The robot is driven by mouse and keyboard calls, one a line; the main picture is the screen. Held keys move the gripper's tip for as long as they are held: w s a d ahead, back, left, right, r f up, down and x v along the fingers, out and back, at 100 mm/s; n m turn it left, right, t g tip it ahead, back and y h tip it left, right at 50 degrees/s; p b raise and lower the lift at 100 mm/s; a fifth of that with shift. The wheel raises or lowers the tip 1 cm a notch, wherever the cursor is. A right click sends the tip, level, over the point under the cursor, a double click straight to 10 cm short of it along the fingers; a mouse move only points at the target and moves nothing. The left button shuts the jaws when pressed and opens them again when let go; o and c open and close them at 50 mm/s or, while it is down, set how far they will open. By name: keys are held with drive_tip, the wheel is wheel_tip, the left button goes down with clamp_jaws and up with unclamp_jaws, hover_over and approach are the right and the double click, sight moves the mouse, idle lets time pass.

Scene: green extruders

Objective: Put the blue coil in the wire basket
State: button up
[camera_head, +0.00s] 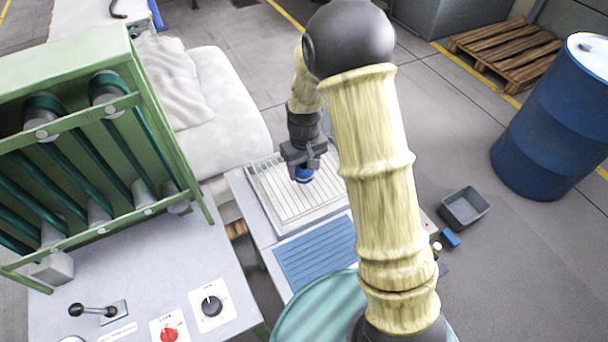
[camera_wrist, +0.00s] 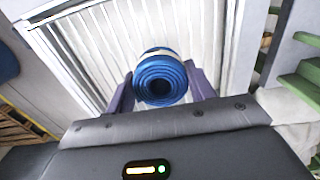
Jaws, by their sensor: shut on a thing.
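The blue coil (camera_head: 304,176) is a small rolled ring. In the wrist view the coil (camera_wrist: 160,80) shows its round end, with a pale band across its top, between the two purple-grey fingers. My gripper (camera_head: 304,165) is shut on it, and the gripper (camera_wrist: 160,88) points down over the wire basket. The wire basket (camera_head: 270,208) is a shallow, pale rectangle with parallel bars; it also fills the background of the wrist view (camera_wrist: 85,55). The coil is over the basket's bars, toward its right half. I cannot tell whether it touches them.
A blue ridged mat (camera_head: 315,252) lies in front of the basket. A green rack with dark tubes (camera_head: 90,130) stands at left above a control panel. A grey bin (camera_head: 464,208) and a blue drum (camera_head: 545,125) stand on the floor at right. A pale sack (camera_head: 215,110) lies behind.

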sight(304, 177)
drive_tip(key=shift+f, duration=1.85)
drive_tip(key=shift+f, duration=0.1)
drive_tip(key=o, duration=1)
wheel_tip(304, 177, up, 12)
drive_tip(key=shift+r+b, duration=0.1)
drive_tip(key=shift+b, duration=0.25)
